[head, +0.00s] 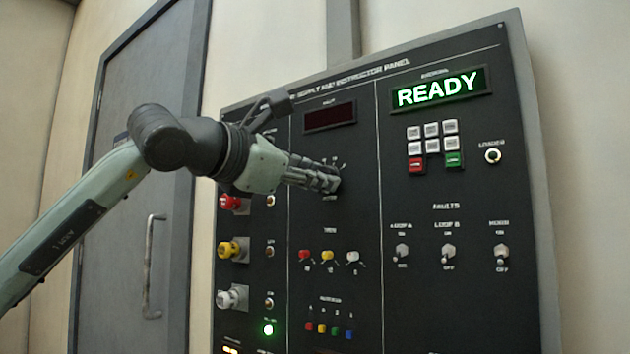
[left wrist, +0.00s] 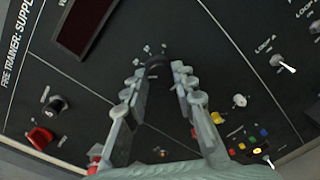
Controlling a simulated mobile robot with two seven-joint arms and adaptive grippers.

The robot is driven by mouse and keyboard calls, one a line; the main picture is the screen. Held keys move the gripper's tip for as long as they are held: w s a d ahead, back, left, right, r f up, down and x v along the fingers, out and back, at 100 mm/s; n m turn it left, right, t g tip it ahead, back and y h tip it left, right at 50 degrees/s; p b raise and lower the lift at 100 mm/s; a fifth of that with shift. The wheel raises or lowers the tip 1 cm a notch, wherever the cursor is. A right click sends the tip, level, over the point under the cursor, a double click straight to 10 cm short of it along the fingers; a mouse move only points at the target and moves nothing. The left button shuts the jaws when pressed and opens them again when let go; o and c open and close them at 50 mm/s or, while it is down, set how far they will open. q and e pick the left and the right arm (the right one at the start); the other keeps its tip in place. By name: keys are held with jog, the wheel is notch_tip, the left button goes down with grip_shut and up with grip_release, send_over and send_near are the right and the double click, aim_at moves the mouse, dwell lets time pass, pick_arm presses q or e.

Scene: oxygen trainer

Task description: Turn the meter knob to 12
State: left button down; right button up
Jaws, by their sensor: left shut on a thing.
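The dark round meter knob (left wrist: 157,64) sits on the black panel below the meter display. In the head view my left gripper (head: 328,182) reaches in from the left, and its fingertips are at this knob and hide most of it. In the left wrist view the two fingers (left wrist: 157,73) stand on either side of the knob, shut on it. The small marks around the knob are too small to read. The meter display (head: 330,117) above it is dark, with no number lit. My right gripper is not in view.
The panel (head: 420,300) carries a green READY display (head: 437,90), a keypad (head: 433,144), fault switches (head: 448,253), and red, yellow and white knobs (head: 232,249) at left. Small coloured knobs (head: 328,256) sit below the gripper. A grey door (head: 140,200) stands left.

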pick_arm(q)
jog(key=shift+r+m+y+b, duration=0.1)
jog(key=shift+m+y+b, duration=0.15)
jog(key=shift+m, duration=2.7)
jog(key=shift+r+m+y+b, duration=0.15)
jog(key=shift+m+b, duration=0.2)
jog(key=shift+m, duration=2.6)
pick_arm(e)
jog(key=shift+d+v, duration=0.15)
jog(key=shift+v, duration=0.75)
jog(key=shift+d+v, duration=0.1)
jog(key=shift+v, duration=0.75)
pick_arm(q)
jog(key=shift+f, duration=0.15)
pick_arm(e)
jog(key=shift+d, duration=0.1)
pick_arm(q)
jog(key=c, duration=1.2)
grip_release()
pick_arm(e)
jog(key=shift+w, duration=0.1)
